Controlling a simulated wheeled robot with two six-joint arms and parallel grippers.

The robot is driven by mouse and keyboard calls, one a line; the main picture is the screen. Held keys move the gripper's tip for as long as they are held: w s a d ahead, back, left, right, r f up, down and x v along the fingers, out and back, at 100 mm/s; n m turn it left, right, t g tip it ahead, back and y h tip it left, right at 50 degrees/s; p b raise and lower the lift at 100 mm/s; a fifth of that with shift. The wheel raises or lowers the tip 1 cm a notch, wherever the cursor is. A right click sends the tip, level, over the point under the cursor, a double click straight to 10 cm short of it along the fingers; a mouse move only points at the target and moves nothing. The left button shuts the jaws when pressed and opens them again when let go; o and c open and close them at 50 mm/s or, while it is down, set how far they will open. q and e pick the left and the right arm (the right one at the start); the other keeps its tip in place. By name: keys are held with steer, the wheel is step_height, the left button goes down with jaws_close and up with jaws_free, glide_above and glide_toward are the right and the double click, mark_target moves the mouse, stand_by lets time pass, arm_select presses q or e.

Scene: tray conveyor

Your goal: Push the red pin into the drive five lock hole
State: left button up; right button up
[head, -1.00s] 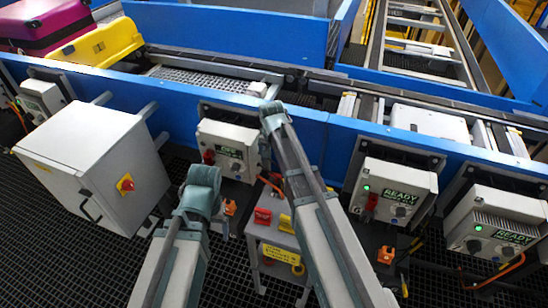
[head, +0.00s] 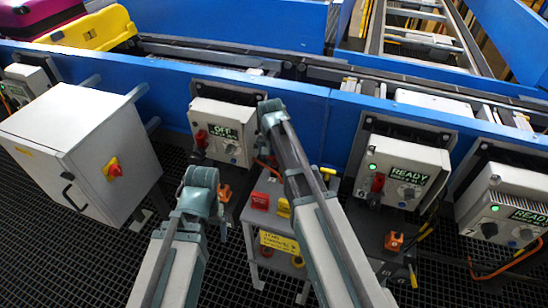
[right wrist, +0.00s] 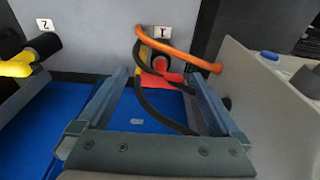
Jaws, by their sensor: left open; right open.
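The drive box reading OFF (head: 222,134) hangs on the blue rail, with a red handle-like part (head: 201,139) on its left side. Its drive number is too small to read. Which red part is the pin, and where the lock hole is, I cannot tell. My right gripper (right wrist: 155,100) is open and empty in the right wrist view. Beyond its fingers is a red part (right wrist: 172,77) below the label 1, with a dark cable and an orange cable (right wrist: 178,53) crossing it. In the head view both my arms show, but their jaws are hidden.
Two boxes reading READY (head: 405,172) stand at the right, one with a red part (head: 377,183). A grey cabinet (head: 75,150) stands left. A small stand with a yellow sign (head: 279,243) carries red (head: 261,200) and yellow pieces between my arms.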

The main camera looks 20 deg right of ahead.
mark_target(275, 161)
arm_select(q)
steer(key=shift+f+b, duration=1.35)
steer(key=shift+f, duration=0.55)
arm_select(e)
steer(key=shift+w+d+f, duration=0.1)
steer(key=shift+w+f, duration=0.05)
steer(key=shift+f, duration=0.8)
steer(key=shift+w+d+f, duration=0.1)
steer(key=shift+f, duration=0.85)
steer(key=c, duration=1.4)
arm_select(q)
steer(key=shift+r, duration=0.1)
arm_select(e)
steer(key=shift+r, duration=0.1)
arm_select(q)
steer(key=shift+r, duration=0.15)
arm_select(e)
steer(key=shift+r, duration=0.2)
arm_select(q)
steer(key=shift+r+p, duration=2.55)
steer(key=shift+p, duration=0.25)
arm_select(e)
steer(key=shift+r, duration=2.5)
arm_select(q)
steer(key=shift+r, duration=0.15)
arm_select(e)
steer(key=shift+r, duration=0.15)
